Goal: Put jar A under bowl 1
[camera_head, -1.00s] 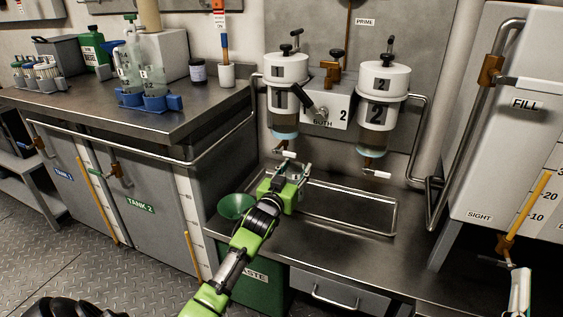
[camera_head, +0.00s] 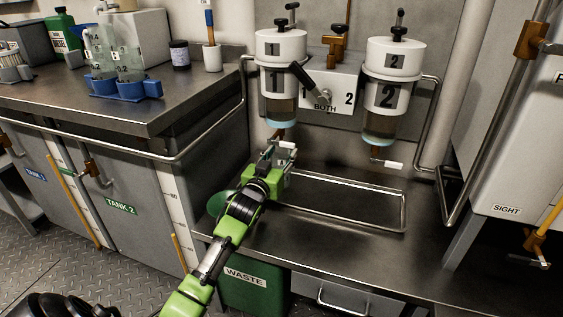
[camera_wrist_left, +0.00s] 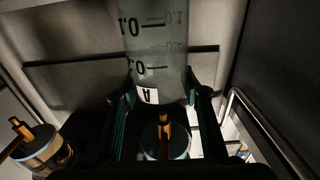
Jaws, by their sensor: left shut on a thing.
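Jar A (camera_wrist_left: 158,55), clear with a scale and an "A" label, is between the fingers of my left gripper (camera_wrist_left: 164,98), shut on it. In the head view the left gripper (camera_head: 282,156) hides most of the jar. Bowl 1 (camera_head: 281,78) is the left white-and-glass vessel on the wall, marked 1. The gripper's tip is just below its outlet and overlaps the tap in the picture. In the left wrist view a bowl's underside with an orange tap (camera_wrist_left: 164,128) shows behind the jar. I cannot tell whether the jar touches the outlet. The right gripper is out of view.
Bowl 2 (camera_head: 387,120) hangs to the right, with a BOTH valve box (camera_head: 328,88) between. A raised rectangular rail (camera_head: 350,222) lies on the steel counter below. A green funnel (camera_head: 218,203) stands at the counter's left. Other jars stand in a blue rack (camera_head: 150,89) on the left bench.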

